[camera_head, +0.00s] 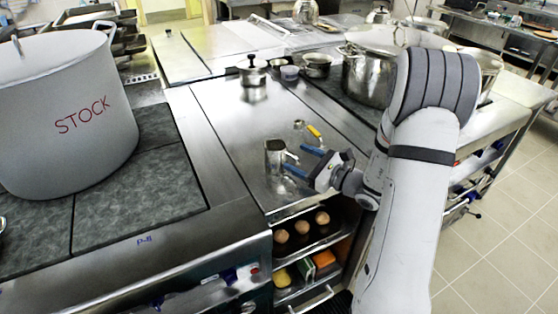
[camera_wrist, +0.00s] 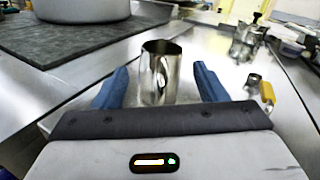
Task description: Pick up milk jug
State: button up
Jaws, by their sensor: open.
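The milk jug (camera_head: 274,157) is a small shiny metal pitcher standing upright on the steel counter. In the wrist view the jug (camera_wrist: 160,73) is centred just beyond and between the blue fingers. My gripper (camera_head: 300,162) has two blue fingers, spread open, pointing at the jug from the right in the head view. In the wrist view the open gripper (camera_wrist: 161,88) has a finger on each side of the jug, with a gap on both sides. I cannot tell how far the jug is inside the fingers. Its lower part is partly hidden by my gripper body.
A big pot marked STOCK (camera_head: 66,115) stands on the dark hob at left. A small item with a yellow handle (camera_head: 314,130) lies behind my gripper. A moka pot (camera_head: 252,72) and small pots stand farther back. A shelf with eggs (camera_head: 302,230) is below the counter edge.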

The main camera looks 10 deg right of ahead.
aim_at(283, 160)
jog(key=x, duration=0.4)
jog(key=shift+w+f, duration=0.1)
jog(key=shift+f, duration=0.2)
jog(key=shift+c, duration=0.5)
jog(key=shift+r, duration=0.1)
grip_shut()
